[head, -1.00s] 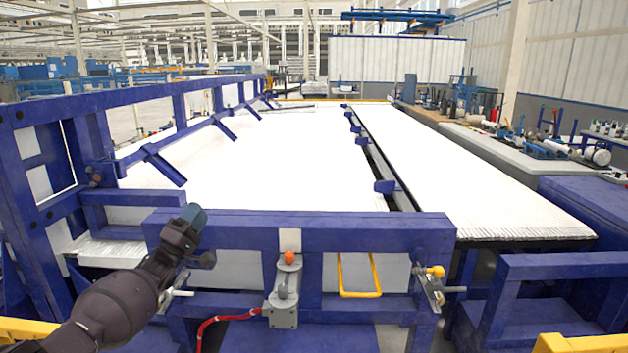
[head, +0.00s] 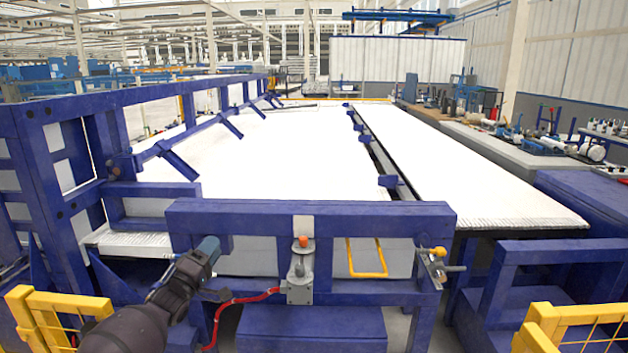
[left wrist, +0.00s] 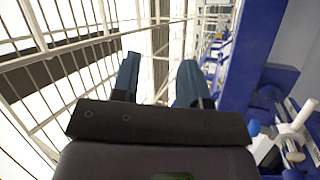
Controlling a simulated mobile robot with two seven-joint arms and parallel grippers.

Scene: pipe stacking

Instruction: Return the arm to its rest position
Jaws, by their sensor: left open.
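My left arm comes in from the lower left of the head view. My left gripper (head: 208,250) has blue-grey fingers and is in front of the near blue frame beam, at its left part. In the left wrist view the two fingers of the left gripper (left wrist: 158,78) stand apart with nothing between them. They point up toward the hall's roof trusses. I cannot tell from the head view how far the gripper is from the beam. My right arm does not show.
The blue frame (head: 340,224) crosses in front, with a valve (head: 300,272), a red hose (head: 243,300) and a yellow handle (head: 368,274). The white bed (head: 290,155) lies behind it. Yellow fences stand at lower left (head: 45,318) and lower right (head: 575,325).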

